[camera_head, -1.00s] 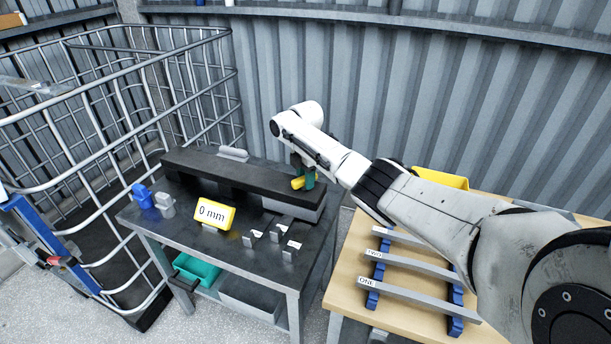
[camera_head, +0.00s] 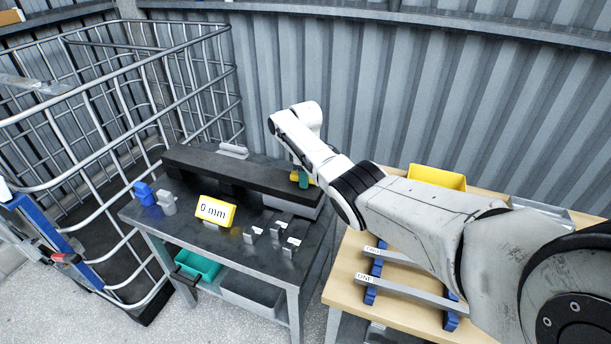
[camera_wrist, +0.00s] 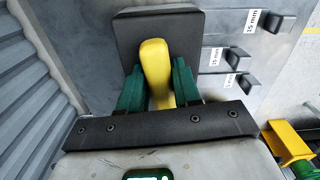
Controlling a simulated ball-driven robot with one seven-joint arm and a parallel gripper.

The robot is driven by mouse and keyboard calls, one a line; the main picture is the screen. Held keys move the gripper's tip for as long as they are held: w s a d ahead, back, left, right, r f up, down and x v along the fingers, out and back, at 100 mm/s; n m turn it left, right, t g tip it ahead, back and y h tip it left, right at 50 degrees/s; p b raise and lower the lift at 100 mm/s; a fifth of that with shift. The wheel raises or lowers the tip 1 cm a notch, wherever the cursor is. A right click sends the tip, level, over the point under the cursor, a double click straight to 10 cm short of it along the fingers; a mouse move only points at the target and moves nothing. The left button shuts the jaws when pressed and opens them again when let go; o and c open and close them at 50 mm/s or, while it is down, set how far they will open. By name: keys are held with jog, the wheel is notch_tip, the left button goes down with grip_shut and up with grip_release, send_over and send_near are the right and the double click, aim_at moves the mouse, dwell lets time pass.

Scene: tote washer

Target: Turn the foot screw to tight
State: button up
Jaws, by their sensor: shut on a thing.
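My gripper (camera_wrist: 157,78) has green fingers, one on each side of a yellow handle (camera_wrist: 154,58), and is shut on it. The yellow handle appears to be the foot screw's grip; any thread or foot below it is hidden. It sits in front of a dark block (camera_wrist: 185,25) in the wrist view. In the head view, my gripper (camera_head: 304,178) is at the right end of a long black bar (camera_head: 225,170) on the dark metal table (camera_head: 160,222). Only a little of the yellow handle (camera_head: 294,176) shows there. A yellow display (camera_head: 215,211) reads 0 mm.
Small labelled grey blocks (camera_head: 275,228) stand in front of the bar. A blue piece (camera_head: 143,193) and a grey piece (camera_head: 167,202) stand at the left. A wooden table with a yellow bin (camera_head: 437,178) is at the right. A wire cage (camera_head: 90,130) flanks the left.

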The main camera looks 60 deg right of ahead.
jog(key=shift+r+m, duration=0.1)
jog(key=shift+m, duration=0.5)
jog(key=o, duration=1)
jog(key=shift+c, duration=0.2)
notch_tip(320, 180, up, 11)
dwell(0.5)
